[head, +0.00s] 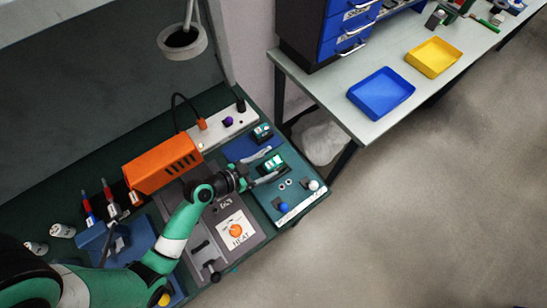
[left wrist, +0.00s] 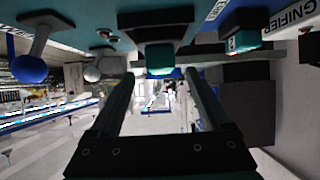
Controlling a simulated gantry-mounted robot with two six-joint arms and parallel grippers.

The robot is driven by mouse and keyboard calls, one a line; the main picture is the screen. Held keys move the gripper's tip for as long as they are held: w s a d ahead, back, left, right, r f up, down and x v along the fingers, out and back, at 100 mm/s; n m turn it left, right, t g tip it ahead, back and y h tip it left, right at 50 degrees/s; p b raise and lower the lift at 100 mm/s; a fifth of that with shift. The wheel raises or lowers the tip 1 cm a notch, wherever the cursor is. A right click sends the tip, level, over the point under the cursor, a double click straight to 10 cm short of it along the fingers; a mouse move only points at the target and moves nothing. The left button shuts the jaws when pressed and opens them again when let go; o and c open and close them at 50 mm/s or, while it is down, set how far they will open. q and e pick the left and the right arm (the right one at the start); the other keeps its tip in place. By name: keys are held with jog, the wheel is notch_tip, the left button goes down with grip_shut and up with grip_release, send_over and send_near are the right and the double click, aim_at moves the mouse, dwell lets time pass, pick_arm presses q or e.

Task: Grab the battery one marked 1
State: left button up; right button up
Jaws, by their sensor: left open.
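Two small dark blocks with lit teal-green tops stand at the right of the workbench; they look like the batteries. The nearer block (head: 274,161) is beside my left gripper (head: 265,177). In the left wrist view this block (left wrist: 160,58) lies ahead between the fingertips. My left gripper (left wrist: 160,78) is open and empty, with a finger on each side of the view. I cannot tell which is marked 1. My right gripper is not in view.
An orange box (head: 162,165) stands left of the gripper. A blue-knobbed lever (head: 284,207) and white-knobbed lever (head: 313,186) are near the bench's right edge. A HEAT panel (head: 237,231) is below the arm. Blue (head: 381,94) and yellow (head: 433,58) trays are on another table.

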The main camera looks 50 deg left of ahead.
aim_at(280, 160)
pick_arm(q)
jog(key=b+x, duration=0.1)
jog(key=x, duration=0.6)
jog(key=shift+w, duration=0.25)
grip_shut()
